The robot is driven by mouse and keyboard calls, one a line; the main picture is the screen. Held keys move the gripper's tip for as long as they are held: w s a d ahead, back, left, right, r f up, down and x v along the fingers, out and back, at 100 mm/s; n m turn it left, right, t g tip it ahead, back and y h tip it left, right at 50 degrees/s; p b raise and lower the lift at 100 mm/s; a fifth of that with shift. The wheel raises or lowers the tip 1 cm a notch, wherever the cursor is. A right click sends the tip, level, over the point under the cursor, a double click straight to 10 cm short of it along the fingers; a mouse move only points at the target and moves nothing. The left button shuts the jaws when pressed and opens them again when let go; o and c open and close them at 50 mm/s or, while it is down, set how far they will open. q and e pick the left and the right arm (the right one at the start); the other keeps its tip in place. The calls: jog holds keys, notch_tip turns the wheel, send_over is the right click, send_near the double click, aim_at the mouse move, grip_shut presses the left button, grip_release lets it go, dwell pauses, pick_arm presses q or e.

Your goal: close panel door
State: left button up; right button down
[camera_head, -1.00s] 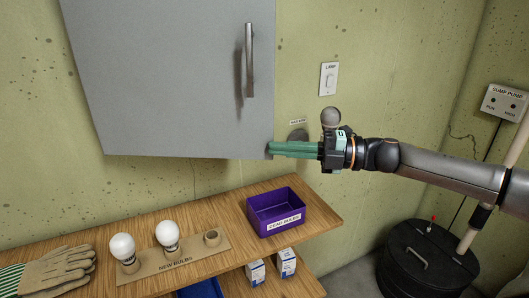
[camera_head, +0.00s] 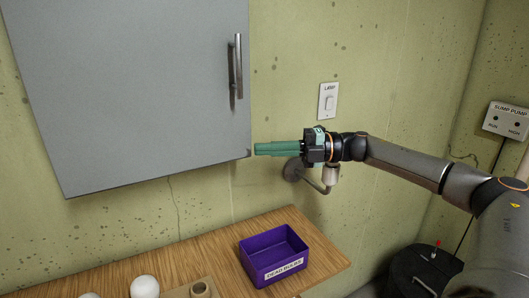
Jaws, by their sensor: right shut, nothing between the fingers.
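The grey panel door (camera_head: 140,85) fills the upper left of the head view, with a vertical metal handle (camera_head: 238,68) near its right edge. Its lower right corner is close to my right gripper. I cannot tell from this angle whether the door is flush with its frame. My right gripper (camera_head: 257,149) points left with its green fingers shut and empty. The fingertips are at the door's lower right corner; whether they touch it is unclear. My left gripper is not in view.
A lamp fixture (camera_head: 328,178) is partly hidden behind my right gripper, below a wall switch (camera_head: 328,101). A wooden shelf (camera_head: 318,255) below holds a purple bin (camera_head: 262,268) and white bulbs (camera_head: 145,287). A black sump lid (camera_head: 408,272) and a pump box (camera_head: 507,121) are at right.

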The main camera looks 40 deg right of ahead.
dwell(0.5)
pick_arm(q)
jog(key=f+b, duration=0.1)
jog(key=b, duration=0.1)
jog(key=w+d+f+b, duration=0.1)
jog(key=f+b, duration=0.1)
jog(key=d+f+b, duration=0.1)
jog(key=b, duration=0.1)
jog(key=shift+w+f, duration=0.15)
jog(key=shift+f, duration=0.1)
pick_arm(e)
jog(key=s+a+r, duration=0.9)
jog(key=s+r, duration=0.1)
jog(key=r, duration=0.3)
jog(key=shift+s, duration=0.35)
